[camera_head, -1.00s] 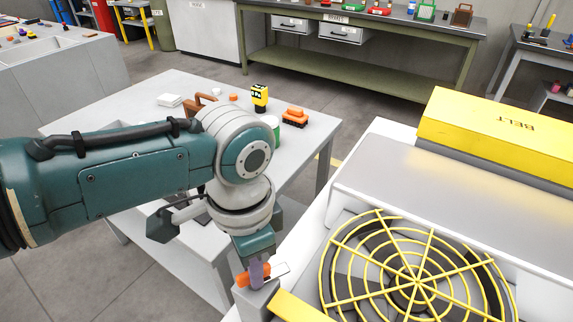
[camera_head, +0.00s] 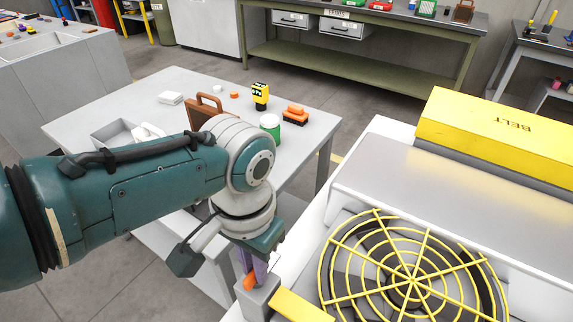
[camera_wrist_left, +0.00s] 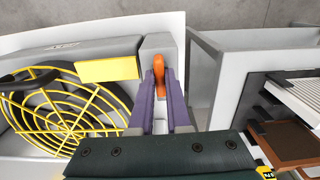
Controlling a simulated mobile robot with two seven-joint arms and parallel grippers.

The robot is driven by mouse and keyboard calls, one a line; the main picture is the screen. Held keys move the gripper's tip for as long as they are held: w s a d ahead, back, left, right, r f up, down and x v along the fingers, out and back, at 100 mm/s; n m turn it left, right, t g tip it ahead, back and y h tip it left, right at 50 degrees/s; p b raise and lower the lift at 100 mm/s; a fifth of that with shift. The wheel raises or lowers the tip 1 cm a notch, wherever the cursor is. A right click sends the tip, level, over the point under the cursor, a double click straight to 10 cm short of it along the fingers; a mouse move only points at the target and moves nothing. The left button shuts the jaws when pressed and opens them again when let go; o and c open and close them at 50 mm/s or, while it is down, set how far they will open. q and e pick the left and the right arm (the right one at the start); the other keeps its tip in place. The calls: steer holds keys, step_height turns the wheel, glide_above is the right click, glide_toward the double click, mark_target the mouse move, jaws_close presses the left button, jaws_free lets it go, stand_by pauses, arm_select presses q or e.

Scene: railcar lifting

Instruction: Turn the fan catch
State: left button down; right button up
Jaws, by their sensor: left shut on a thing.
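The fan catch is an orange handle (camera_head: 250,281) on a grey block (camera_head: 262,291) at the near left corner of the machine, left of the fan. My left gripper (camera_head: 253,275) points down at it and is shut on the handle. In the left wrist view the orange handle (camera_wrist_left: 158,75) sits between the two purple fingers (camera_wrist_left: 160,95), its length running roughly along them. The fan has a round yellow guard (camera_head: 413,280), also seen in the left wrist view (camera_wrist_left: 70,115). My right gripper is in neither view.
A yellow bar (camera_head: 300,306) lies beside the grey block. A yellow BELT cover (camera_head: 495,135) runs along the machine's back. A grey table (camera_head: 320,128) stands behind my left arm with a brown case (camera_head: 203,112), a green can (camera_head: 270,124) and small items.

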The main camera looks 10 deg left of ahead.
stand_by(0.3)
arm_select(q)
steer(key=c, duration=0.9)
jaws_free()
step_height(320, 180, up, 9)
steer(key=p, duration=0.3)
steer(key=shift+p, duration=0.35)
steer(key=shift+r, duration=0.5)
